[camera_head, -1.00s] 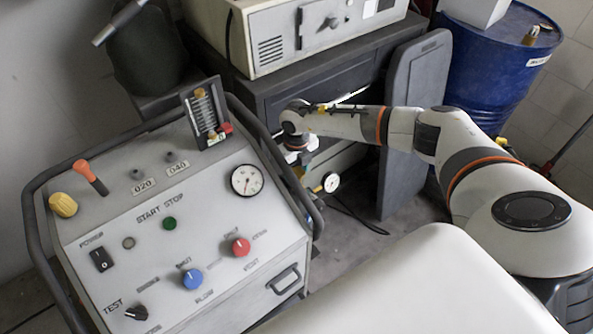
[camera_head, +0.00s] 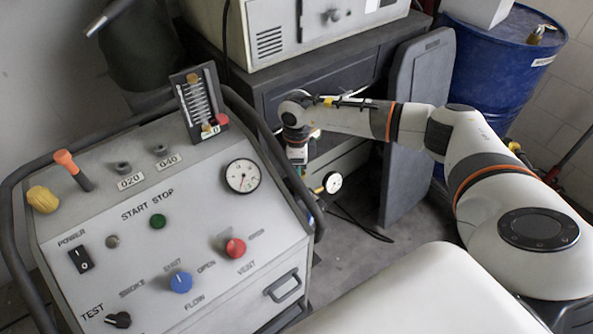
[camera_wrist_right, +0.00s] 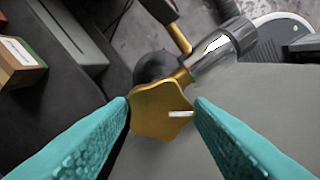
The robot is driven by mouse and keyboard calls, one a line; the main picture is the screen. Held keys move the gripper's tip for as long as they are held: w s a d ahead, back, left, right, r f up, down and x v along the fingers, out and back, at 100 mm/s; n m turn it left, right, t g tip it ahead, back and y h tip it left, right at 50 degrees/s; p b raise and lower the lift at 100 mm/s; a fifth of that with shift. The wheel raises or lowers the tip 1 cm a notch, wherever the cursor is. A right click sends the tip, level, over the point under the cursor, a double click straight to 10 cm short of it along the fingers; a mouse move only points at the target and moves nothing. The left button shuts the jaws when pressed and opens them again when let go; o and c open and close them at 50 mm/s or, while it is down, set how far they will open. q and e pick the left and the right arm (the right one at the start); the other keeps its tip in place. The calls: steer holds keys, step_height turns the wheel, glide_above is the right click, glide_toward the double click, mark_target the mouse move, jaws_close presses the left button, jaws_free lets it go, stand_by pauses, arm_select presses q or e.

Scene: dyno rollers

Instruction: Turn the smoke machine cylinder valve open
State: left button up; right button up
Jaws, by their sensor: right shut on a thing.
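The cylinder valve is a brass star-shaped handwheel (camera_wrist_right: 155,118) with a white mark on its face, in the middle of the right wrist view. My right gripper (camera_wrist_right: 163,101) has its teal fingers on either side of the handwheel and is shut on it. A brass stem and a grey metal fitting (camera_wrist_right: 212,60) run up behind it. In the head view my right gripper (camera_head: 299,166) points down behind the right rail of the control machine, and the handwheel is hidden there. My left gripper is not in view.
The control machine (camera_head: 140,225) with knobs and a round gauge fills the left of the head view. A small white gauge (camera_head: 332,182) is beside my right gripper. A dark panel (camera_head: 413,130) and a blue drum (camera_head: 500,60) stand behind my right arm.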

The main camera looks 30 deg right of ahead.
steer(key=n+b, duration=0.2)
steer(key=n, duration=0.2)
steer(key=shift+r+n+b, duration=0.1)
steer(key=shift+n+b, duration=0.8)
steer(key=shift+n, duration=0.7)
steer(key=o, duration=1)
step_height(320, 180, up, 12)
steer(key=shift+b, duration=0.3)
